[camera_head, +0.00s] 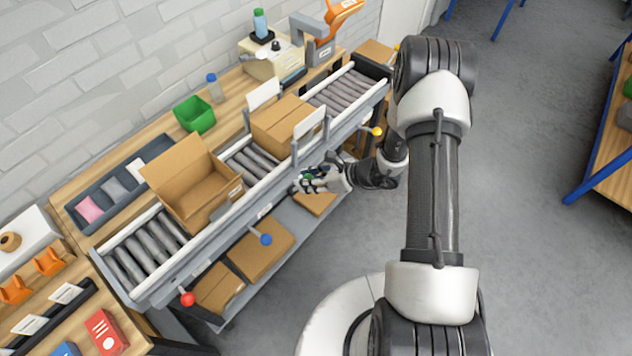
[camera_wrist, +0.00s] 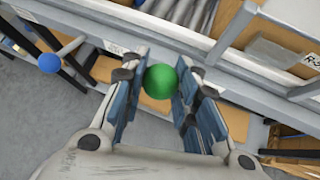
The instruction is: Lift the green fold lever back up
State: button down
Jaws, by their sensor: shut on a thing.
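The green fold lever shows as a round green knob (camera_wrist: 160,82) in the wrist view, between the fingers of my gripper (camera_wrist: 160,100). The gripper is shut on the knob, with a blue-padded finger on each side. In the head view my gripper (camera_head: 312,181) is at the front side of the roller conveyor (camera_head: 221,209), near its rail. The lever's rod is hidden, and only a little green shows among the fingers there.
A blue-knobbed lever (camera_head: 265,239), a red-knobbed lever (camera_head: 187,299) and a yellow-knobbed lever (camera_head: 376,131) stick out along the same rail. An open carton (camera_head: 190,190) and a closed carton (camera_head: 281,122) stand on the rollers. Open floor (camera_head: 530,260) lies right.

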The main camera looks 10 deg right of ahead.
jog(key=shift+w+a+r+g+h, duration=0.25)
jog(key=shift+w+a+r+g, duration=0.1)
jog(key=shift+w, duration=0.15)
jog(key=shift+w+a+r+g+h, duration=0.25)
jog(key=shift+w+r, duration=0.05)
jog(key=shift+w, duration=0.15)
jog(key=shift+w+a+r, duration=0.15)
jog(key=shift+w+a, duration=0.3)
jog(key=shift+w, duration=0.2)
jog(key=shift+w+a+r, duration=0.1)
jog(key=shift+w+a, duration=0.3)
jog(key=shift+w, duration=0.25)
jog(key=c, duration=1.2)
grip_release()
jog(key=v, duration=1.2)
jog(key=shift+s+f, duration=0.1)
